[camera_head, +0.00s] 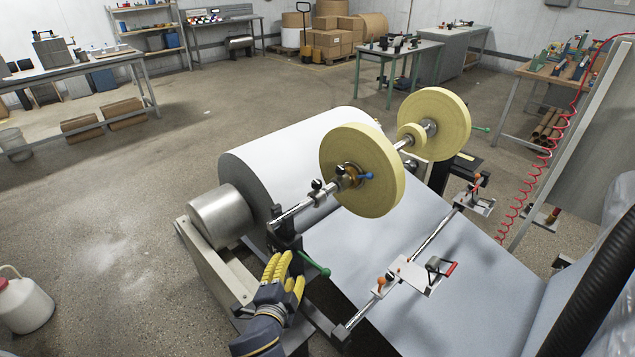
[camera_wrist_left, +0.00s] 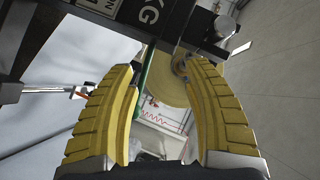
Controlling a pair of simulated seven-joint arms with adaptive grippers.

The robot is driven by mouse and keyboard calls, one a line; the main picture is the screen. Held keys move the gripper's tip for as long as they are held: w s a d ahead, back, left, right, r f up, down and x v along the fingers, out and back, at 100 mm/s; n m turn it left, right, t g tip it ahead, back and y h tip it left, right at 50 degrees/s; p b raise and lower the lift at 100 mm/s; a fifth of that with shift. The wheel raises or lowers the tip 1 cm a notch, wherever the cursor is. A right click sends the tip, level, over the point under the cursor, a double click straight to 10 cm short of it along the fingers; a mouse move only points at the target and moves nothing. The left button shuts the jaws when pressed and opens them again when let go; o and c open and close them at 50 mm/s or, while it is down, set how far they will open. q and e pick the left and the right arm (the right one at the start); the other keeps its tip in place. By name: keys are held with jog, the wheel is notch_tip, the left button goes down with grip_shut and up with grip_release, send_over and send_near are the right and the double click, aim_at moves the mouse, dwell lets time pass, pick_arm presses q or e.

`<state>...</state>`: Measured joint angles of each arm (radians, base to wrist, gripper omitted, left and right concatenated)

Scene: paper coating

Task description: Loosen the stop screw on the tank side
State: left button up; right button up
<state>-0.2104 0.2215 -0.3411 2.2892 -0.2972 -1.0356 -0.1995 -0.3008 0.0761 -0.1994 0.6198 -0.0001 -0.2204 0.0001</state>
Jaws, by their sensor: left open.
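My left gripper (camera_head: 284,260) is at the lower middle of the head view, beside the near end of a steel shaft (camera_head: 290,212) and a green-knobbed handle (camera_head: 315,264). In the left wrist view its two yellow fingers (camera_wrist_left: 165,68) stand apart, with nothing held between them. Small black-knobbed screws (camera_head: 316,184) sit on a collar on the shaft, by the near pale-yellow roll (camera_head: 375,190). A blue-knobbed screw (camera_head: 368,175) shows in front of that roll. I cannot tell which screw is the stop screw. My right gripper is not in view.
A large white roll (camera_head: 285,150) and a metal cylinder (camera_head: 222,215) lie left of the shaft. A lower rail (camera_head: 415,250) carries orange-knobbed clamps (camera_head: 382,282) above a pale sheet (camera_head: 340,240). A red coiled hose (camera_head: 540,165) hangs at right. Open floor lies left.

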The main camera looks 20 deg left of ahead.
pick_arm(q)
jog(key=w+d+r+m+t+h, duration=0.5)
jog(key=w+d+r+m+h, duration=0.4)
jog(key=d+r, duration=0.4)
jog(key=w+d+r+m+g+h, duration=0.2)
jog(key=d+r+m+g+h, duration=0.2)
jog(key=d+r+m+h, duration=0.5)
jog(key=m+g+y, duration=1.2)
jog(key=m+g, duration=0.3)
jog(key=m, duration=0.6)
send_near(317, 181)
jog(key=x, duration=1)
jog(key=shift+s, duration=0.1)
